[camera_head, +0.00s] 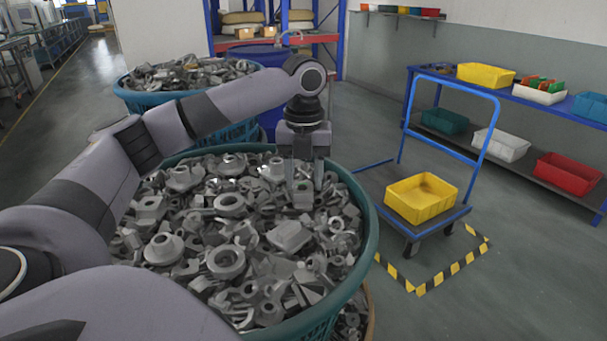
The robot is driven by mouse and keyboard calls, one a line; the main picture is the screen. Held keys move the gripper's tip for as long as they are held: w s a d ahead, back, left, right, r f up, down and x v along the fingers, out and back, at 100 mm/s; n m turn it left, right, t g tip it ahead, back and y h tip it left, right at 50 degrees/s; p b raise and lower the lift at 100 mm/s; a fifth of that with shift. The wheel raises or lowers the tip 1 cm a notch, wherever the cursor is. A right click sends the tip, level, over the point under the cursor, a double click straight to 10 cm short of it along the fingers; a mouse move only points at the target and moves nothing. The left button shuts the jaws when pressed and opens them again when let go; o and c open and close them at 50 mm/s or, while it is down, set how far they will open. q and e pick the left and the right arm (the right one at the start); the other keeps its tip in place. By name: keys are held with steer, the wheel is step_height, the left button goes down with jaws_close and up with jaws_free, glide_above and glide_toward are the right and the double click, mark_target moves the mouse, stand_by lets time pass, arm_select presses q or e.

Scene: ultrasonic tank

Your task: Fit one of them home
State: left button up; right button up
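Grey metal parts (229,202) of several shapes, such as rings, flanged bushings and blocks, fill a large green basket (368,222) in front of me. My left gripper (304,183) points straight down over the right back part of this heap. Its two fingers are apart, with a small grey block-like part (303,198) below and between the tips. I cannot tell whether the fingers touch it. My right gripper is out of view. No clear seat for a part shows.
A second full basket (140,101) stands behind. To the right, a blue trolley (457,213) carries a yellow bin (421,197) inside striped floor tape (455,268). A blue shelf (540,101) with coloured bins stands along the wall. Open floor lies at the lower right.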

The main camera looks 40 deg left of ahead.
mark_target(304, 188)
arm_select(q)
steer(key=shift+f, duration=0.15)
step_height(304, 188, up, 7)
steer(key=shift+r, duration=0.2)
stand_by(0.3)
stand_by(0.5)
